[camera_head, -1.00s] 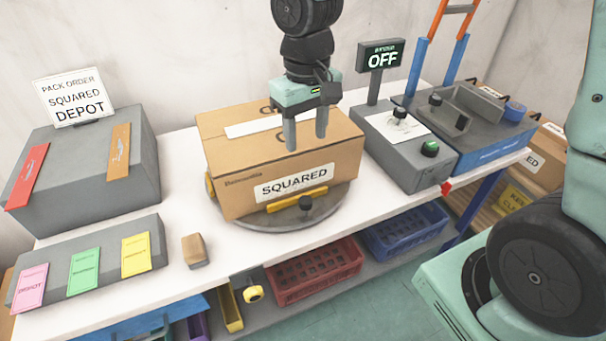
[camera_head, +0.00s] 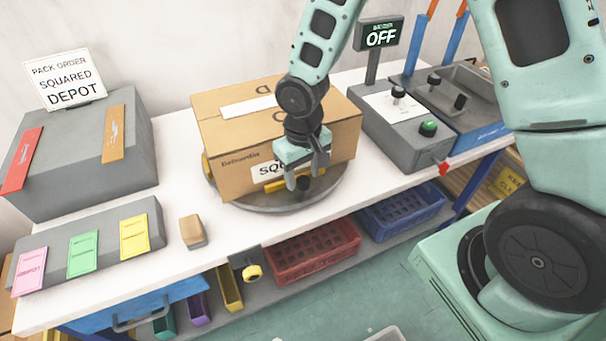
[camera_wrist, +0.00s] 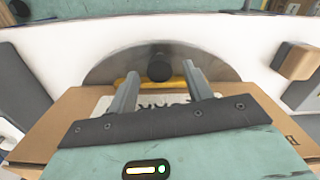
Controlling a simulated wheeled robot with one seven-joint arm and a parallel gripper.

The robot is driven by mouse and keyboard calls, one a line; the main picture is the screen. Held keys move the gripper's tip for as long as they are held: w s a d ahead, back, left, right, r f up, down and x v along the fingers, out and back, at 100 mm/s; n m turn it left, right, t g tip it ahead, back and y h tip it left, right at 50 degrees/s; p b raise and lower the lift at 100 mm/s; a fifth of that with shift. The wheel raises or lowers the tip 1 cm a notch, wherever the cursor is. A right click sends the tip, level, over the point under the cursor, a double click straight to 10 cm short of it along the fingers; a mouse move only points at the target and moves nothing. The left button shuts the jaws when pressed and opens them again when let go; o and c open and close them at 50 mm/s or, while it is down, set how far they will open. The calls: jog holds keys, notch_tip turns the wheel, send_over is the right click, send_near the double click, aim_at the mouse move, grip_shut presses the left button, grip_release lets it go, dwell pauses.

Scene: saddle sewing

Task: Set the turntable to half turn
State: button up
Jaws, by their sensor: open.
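The turntable (camera_head: 240,203) is a round grey disc on the white bench. A cardboard box (camera_head: 235,174) labelled SQUARED sits on it, its label partly hidden by my gripper. A dark knob (camera_head: 304,183) stands at the turntable's front rim, in front of a yellow bar. My gripper (camera_head: 305,182) is in front of the box's front face, its fingers apart and pointing down by the knob. In the wrist view the knob (camera_wrist: 160,68) shows just beyond and between the open fingertips (camera_wrist: 162,75). I cannot tell whether the fingers touch it.
A control box with a green button (camera_head: 428,129) and a sign reading OFF (camera_head: 380,38) stand at right. A small tan block (camera_head: 193,232) lies left of the turntable. Grey card stands (camera_head: 85,165) fill the left. Red (camera_head: 312,250) and blue crates sit below.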

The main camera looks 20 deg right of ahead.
jog(key=shift+f, duration=0.4)
jog(key=shift+c, duration=0.2)
grip_shut()
jog(key=shift+d, duration=0.2)
